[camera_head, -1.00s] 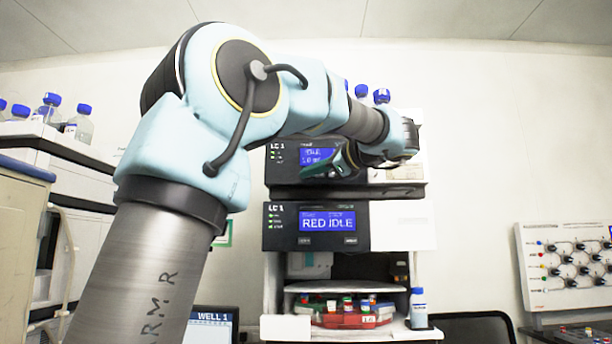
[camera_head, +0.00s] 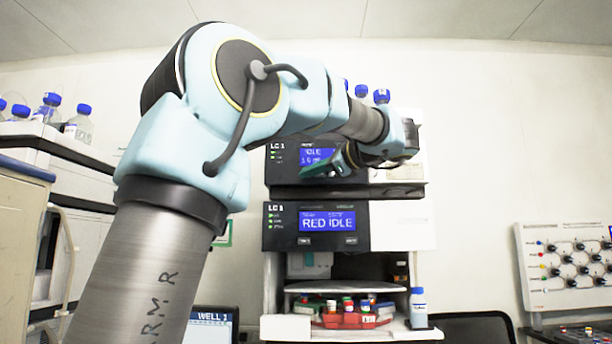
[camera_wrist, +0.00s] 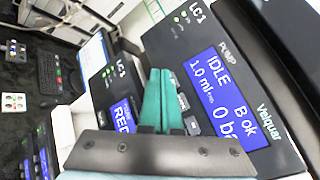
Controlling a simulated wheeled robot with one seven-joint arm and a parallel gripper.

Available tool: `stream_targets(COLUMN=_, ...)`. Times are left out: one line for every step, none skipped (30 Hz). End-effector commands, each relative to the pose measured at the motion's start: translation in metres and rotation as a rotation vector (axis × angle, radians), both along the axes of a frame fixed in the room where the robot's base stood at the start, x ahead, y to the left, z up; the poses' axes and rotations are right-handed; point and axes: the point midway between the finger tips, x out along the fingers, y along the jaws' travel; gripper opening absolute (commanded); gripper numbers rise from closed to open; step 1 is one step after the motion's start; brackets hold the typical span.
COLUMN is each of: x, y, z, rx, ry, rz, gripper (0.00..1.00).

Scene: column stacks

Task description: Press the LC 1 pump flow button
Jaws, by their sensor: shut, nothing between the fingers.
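The LC 1 pump unit (camera_head: 285,158) is the upper dark module of the stack, with a lit blue display (camera_wrist: 222,98) reading IDLE, 1.0 ml/min and B ok. In the wrist view, small grey buttons (camera_wrist: 183,103) sit on its panel beside the display; their labels are too small to read. My gripper (camera_head: 322,167) is in front of the pump panel in the head view and covers its lower right part. Its green fingers (camera_wrist: 155,80) are shut and empty. In the wrist view the fingertips are just left of the buttons; contact cannot be told.
A second LC 1 module (camera_head: 284,240) below shows RED IDLE. Blue-capped bottles (camera_head: 382,96) stand on top of the stack. A shelf below holds a red tray (camera_head: 350,325) of vials and a bottle (camera_head: 418,308). A cabinet with bottles is at left.

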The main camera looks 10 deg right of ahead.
Motion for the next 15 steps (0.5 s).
stream_targets(x=0.0, y=0.0, z=0.0, rx=0.0, ry=0.0, rz=0.0, gripper=0.0)
stream_targets(x=0.0, y=0.0, z=0.0, rx=0.0, ry=0.0, rz=0.0, gripper=0.0)
stream_targets(x=0.0, y=0.0, z=0.0, rx=0.0, ry=0.0, rz=0.0, gripper=0.0)
stream_targets(x=0.0, y=0.0, z=0.0, rx=0.0, ry=0.0, rz=0.0, gripper=0.0)
stream_targets(x=0.0, y=0.0, z=0.0, rx=0.0, ry=0.0, rz=0.0, gripper=0.0)
stream_targets(x=0.0003, y=-0.0001, z=0.0001, rx=0.0, ry=0.0, rz=0.0, gripper=0.0)
stream_targets(x=0.0006, y=-0.0001, z=0.0003, rx=0.0, ry=0.0, rz=0.0, gripper=0.0)
stream_targets(x=0.0012, y=-0.0002, z=0.0005, rx=0.0, ry=0.0, rz=0.0, gripper=0.0)
stream_targets(x=0.0022, y=-0.0004, z=0.0008, rx=0.0, ry=0.0, rz=0.0, gripper=0.0)
stream_targets(x=0.0031, y=-0.0006, z=0.0011, rx=0.0, ry=0.0, rz=0.0, gripper=0.0)
stream_targets(x=0.0041, y=-0.0009, z=0.0012, rx=0.0, ry=0.0, rz=0.0, gripper=0.0)
stream_targets(x=0.0055, y=-0.0011, z=0.0014, rx=0.0, ry=0.0, rz=0.0, gripper=0.0)
stream_targets(x=0.0065, y=-0.0014, z=0.0014, rx=0.0, ry=0.0, rz=0.0, gripper=0.0)
stream_targets(x=0.0073, y=-0.0016, z=0.0014, rx=0.0, ry=0.001, rz=-0.001, gripper=0.0)
stream_targets(x=0.0081, y=-0.0018, z=0.001, rx=0.0, ry=0.0, rz=-0.001, gripper=0.0)
